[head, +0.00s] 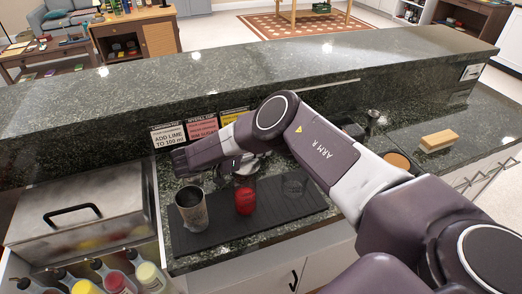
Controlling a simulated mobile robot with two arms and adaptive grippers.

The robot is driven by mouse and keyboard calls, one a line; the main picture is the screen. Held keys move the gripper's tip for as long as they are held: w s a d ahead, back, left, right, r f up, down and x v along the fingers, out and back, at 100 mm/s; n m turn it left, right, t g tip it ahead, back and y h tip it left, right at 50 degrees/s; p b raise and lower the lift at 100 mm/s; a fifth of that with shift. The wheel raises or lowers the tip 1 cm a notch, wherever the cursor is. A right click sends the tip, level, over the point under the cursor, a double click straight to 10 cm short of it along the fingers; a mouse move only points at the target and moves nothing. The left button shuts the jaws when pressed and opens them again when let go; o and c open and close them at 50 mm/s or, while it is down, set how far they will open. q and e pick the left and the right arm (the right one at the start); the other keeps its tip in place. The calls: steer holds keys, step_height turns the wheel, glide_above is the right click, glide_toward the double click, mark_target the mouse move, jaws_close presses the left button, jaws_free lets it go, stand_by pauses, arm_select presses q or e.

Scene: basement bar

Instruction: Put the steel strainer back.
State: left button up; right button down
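My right arm crosses the picture from the lower right. Its dark gripper end (187,159) hangs over the counter at the back left of the black mat (255,222). The fingertips are too small and overlapped to tell open from shut. A small silvery shape (247,160) shows just under my forearm above the red glass; I cannot tell whether it is the steel strainer or whether it is held. A metal shaker tin (192,210) stands upright at the mat's left. A glass with red contents (245,197) stands mid-mat. My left gripper is out of view.
A clear glass (294,184) stands on the mat's right. Recipe cards (168,136) stand along the raised bar ledge (200,85). A lidded steel bin (80,212) and several bottles (148,277) are at left. A wooden block (438,141) lies at right.

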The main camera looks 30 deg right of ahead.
steer(key=shift+f, duration=0.1)
steer(key=c, duration=2)
jaws_free()
steer(key=shift+c, duration=0.2)
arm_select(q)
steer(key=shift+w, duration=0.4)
